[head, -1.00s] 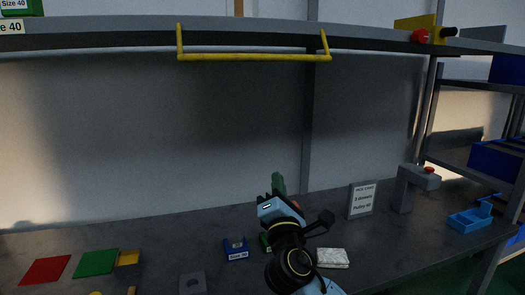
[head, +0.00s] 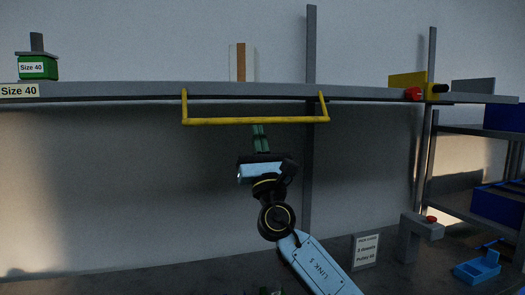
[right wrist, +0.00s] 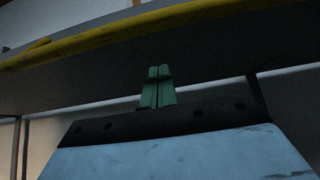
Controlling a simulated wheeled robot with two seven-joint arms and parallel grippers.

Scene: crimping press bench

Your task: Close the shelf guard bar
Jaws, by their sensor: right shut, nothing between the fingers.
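The yellow guard bar (head: 256,121) hangs in front of the shelf's front edge (head: 130,93), with its two side arms running up to the shelf and its crosspiece below the edge. My right gripper (head: 259,128) is shut and empty, its green fingers pointing up, with the tips close to the middle of the crosspiece. In the right wrist view the bar (right wrist: 150,22) crosses above the shut fingers (right wrist: 157,72), with a gap visible between them.
A green Size 40 box (head: 38,67) stands on the shelf at left. A yellow block with a red knob (head: 412,93) sits at the shelf's right. Below, a sign (head: 366,250), a grey press-like stand (head: 411,238) and a blue tray (head: 477,267) stand on the bench.

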